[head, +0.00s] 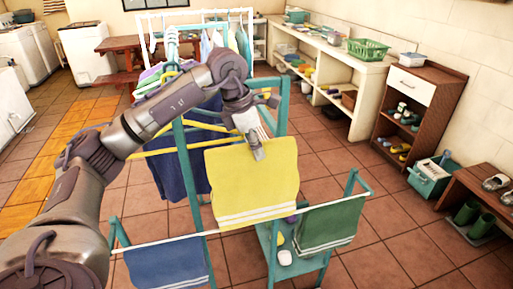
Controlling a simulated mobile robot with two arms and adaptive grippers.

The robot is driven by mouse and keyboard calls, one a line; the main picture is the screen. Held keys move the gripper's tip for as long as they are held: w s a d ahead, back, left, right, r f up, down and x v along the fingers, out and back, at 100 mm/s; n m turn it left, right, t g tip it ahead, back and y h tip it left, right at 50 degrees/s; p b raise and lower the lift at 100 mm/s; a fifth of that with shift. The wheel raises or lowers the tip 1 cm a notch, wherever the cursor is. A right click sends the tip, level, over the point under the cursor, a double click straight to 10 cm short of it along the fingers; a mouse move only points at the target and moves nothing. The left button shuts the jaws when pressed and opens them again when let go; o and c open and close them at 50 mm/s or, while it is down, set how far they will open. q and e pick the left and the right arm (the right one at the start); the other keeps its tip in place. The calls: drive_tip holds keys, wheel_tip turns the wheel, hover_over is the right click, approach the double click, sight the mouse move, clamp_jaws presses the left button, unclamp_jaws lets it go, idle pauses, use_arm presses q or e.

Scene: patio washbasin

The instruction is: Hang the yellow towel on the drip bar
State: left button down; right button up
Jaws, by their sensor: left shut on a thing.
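The yellow towel (252,187) hangs spread out from my left gripper (257,153), with two white stripes near its lower edge. The gripper is shut on it near the middle of its top edge. The thin white drip bar (190,238) crosses the front of the turquoise rack, with a blue towel (168,268) at its left and a green towel (328,224) at its right. The yellow towel's lower edge overlaps the bar between them; I cannot tell whether they touch. My right gripper is out of view.
Behind the yellow towel, a turquoise frame (282,110) holds yellow hangers and dark cloth. A lower turquoise shelf (300,264) holds small items. A white drying rack (147,38) stands farther back. Tiled floor (400,235) is open at the right, before a brown cabinet (437,115).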

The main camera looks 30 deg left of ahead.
use_arm(q)
drive_tip(key=shift+f, duration=0.1)
drive_tip(key=b, duration=2.2)
approach(256, 222)
drive_tip(key=x, duration=1)
drive_tip(key=shift+w+a+f, duration=0.15)
drive_tip(key=shift+w+f, duration=0.05)
drive_tip(key=shift+f, duration=0.2)
drive_tip(key=c, duration=0.9)
unclamp_jaws()
drive_tip(key=shift+c, duration=0.2)
wheel_tip(256, 222, up, 9)
drive_tip(key=p, duration=0.7)
drive_tip(key=shift+r, duration=0.1)
